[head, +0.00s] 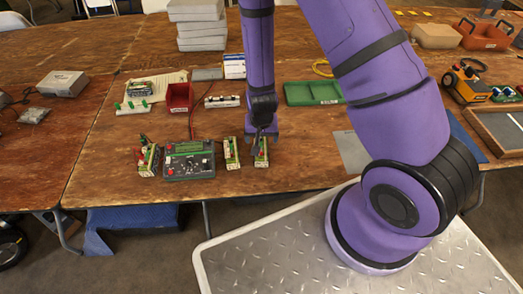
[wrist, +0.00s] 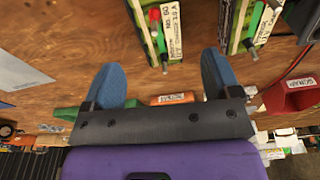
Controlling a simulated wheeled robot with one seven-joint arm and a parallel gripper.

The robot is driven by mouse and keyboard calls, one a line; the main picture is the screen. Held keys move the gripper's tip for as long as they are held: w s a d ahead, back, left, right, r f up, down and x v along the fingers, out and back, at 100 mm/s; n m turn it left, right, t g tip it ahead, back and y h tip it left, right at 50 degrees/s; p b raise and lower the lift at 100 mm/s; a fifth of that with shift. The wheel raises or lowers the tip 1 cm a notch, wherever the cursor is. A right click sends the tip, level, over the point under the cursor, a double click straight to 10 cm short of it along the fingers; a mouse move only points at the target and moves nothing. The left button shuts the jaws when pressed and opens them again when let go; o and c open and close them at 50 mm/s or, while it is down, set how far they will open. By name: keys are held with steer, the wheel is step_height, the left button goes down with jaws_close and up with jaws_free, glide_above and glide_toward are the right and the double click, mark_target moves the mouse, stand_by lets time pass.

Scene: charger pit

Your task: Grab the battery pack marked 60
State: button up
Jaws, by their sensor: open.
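In the head view, three upright packs with green and pale sides stand near the table's front edge: a right pack (head: 262,156), a middle pack (head: 231,153) and a left pack (head: 148,160). My gripper (head: 262,136) points down over the right pack and partly hides it. In the wrist view my gripper (wrist: 161,64) is open, with its blue fingers wide apart and nothing between them. The right pack (wrist: 163,35) lies just beyond the fingertips, roughly centred. The middle pack (wrist: 250,25) stands beside it.
A dark charger box (head: 188,160) with knobs stands between the left and middle packs. A red bin (head: 180,97), a green tray (head: 312,93) and a white power strip (head: 222,101) lie behind. A grey mat (head: 351,152) is to the right of my gripper.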

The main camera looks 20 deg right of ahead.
steer(key=shift+w+d+f, duration=0.1)
steer(key=shift+w+f, duration=0.05)
steer(key=shift+f, duration=1.5)
steer(key=shift+w+f, duration=0.15)
steer(key=shift+f, duration=1.45)
steer(key=c, duration=1.3)
steer(key=shift+c, duration=0.7)
steer(key=shift+r, duration=0.1)
